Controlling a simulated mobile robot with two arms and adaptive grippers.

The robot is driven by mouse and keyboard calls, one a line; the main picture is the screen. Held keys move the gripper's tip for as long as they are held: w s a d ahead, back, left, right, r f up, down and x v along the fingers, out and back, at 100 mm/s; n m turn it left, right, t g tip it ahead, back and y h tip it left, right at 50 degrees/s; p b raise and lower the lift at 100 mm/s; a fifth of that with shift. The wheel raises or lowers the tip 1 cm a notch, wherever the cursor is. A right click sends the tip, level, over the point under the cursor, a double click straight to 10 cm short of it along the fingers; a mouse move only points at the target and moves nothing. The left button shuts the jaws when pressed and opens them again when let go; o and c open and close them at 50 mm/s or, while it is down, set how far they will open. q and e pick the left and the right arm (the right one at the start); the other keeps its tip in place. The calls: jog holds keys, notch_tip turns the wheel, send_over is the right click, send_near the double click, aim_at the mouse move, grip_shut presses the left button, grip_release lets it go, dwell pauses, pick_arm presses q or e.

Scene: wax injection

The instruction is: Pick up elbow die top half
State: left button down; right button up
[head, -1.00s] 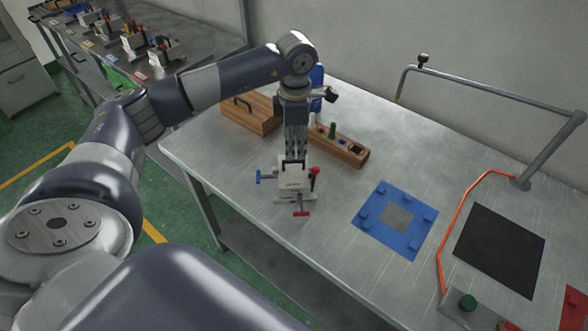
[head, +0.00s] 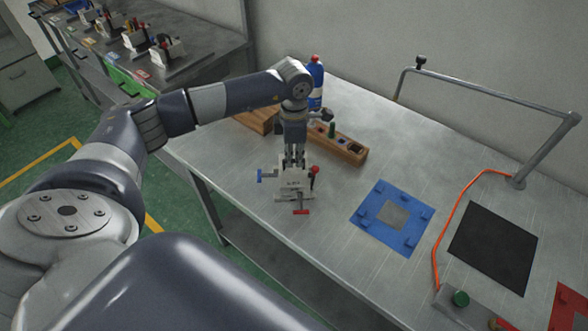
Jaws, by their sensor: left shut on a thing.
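The elbow die (head: 294,184) is a small whitish block with a label, a blue handle on its left, and red knobs at its right and front. It stands upright on the metal table, left of the blue mat. My left gripper (head: 294,164) points straight down over it, with its fingers shut on the top of the die. The die's top half cannot be clearly told from the lower part at this size. My right gripper is not in view.
A blue mat (head: 365,222) with a grey centre lies to the right, then a black mat (head: 493,247) and an orange cable (head: 452,220). A wooden tool block (head: 348,152) and a blue bottle (head: 316,76) stand behind the gripper. A metal rail (head: 545,150) rises at the right.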

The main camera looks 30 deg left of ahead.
pick_arm(q)
jog(key=shift+w+r, duration=0.15)
jog(key=shift+w, duration=0.05)
